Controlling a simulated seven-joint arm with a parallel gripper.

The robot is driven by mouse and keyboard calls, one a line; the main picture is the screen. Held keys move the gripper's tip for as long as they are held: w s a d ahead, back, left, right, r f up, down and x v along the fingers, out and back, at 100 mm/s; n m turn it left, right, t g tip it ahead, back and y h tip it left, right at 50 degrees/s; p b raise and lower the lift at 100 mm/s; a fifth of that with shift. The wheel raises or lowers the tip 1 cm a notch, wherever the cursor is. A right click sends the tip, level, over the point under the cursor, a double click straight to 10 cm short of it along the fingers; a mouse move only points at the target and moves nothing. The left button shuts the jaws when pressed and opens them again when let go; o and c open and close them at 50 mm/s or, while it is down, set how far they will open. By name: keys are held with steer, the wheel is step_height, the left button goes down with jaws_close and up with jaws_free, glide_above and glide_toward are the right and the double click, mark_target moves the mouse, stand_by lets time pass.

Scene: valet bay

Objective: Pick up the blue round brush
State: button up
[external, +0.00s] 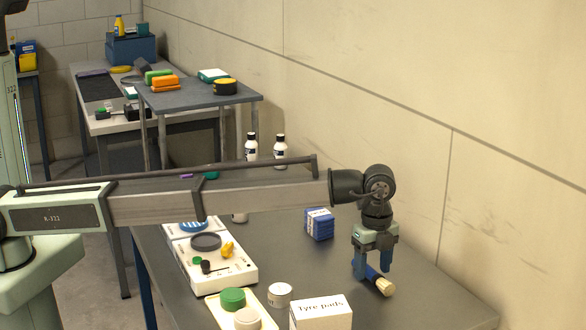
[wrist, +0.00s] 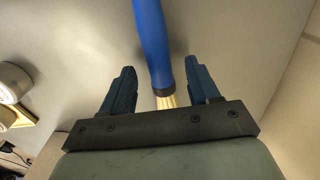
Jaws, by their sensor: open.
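The blue round brush (external: 379,280) lies on the grey table, with its pale bristle end toward the front right in the external view. In the wrist view its blue handle (wrist: 153,45) runs from the top edge down between the fingers, and pale bristles show near the palm. My gripper (external: 374,266) points down over the brush. Its two blue fingers stand apart, one on each side of the brush in the wrist view (wrist: 163,82), with a gap on both sides. Part of the brush is hidden behind a finger in the external view.
A blue box (external: 319,224) stands behind and left of the gripper. A white "Tyre pads" box (external: 321,313), a white jar (external: 279,294) and a tray with round pads (external: 262,303) stand at the front left. The wall runs along the right; the table right of the brush is clear.

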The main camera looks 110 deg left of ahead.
jaws_close()
stand_by(0.5)
steer(key=shift+r, duration=0.1)
